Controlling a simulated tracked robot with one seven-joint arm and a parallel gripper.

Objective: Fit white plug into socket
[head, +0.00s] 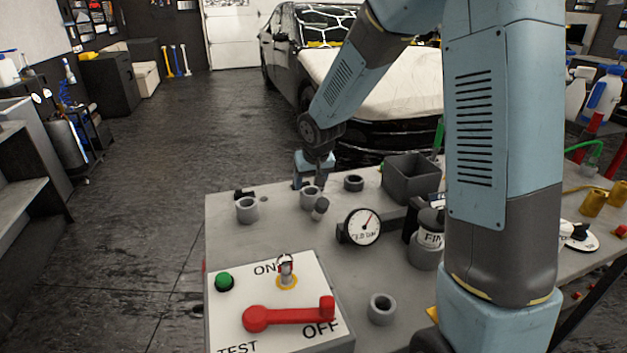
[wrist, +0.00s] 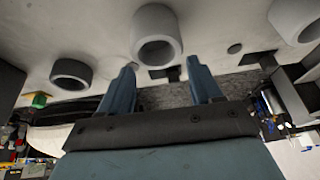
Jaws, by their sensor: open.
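My gripper (head: 312,178) is over the far left part of the grey table. In the wrist view its two blue fingers (wrist: 160,68) are apart, with nothing seen held between them. A light grey ring-shaped socket (wrist: 157,35) is just beyond the fingertips, near the gap between them; in the head view a grey socket (head: 310,196) stands just below my gripper. A small grey rounded piece (head: 320,208) leans close beside it. Other grey sockets stand at left (head: 247,210), behind (head: 353,183) and in front (head: 381,309). I cannot pick out the white plug for certain.
A gauge (head: 363,227), a dark grey open bin (head: 410,178) and a labelled cylinder (head: 428,240) stand to the right of my gripper. A switch panel (head: 230,300) with a red lever (head: 290,315) is in front. My arm hides part of the table's right side.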

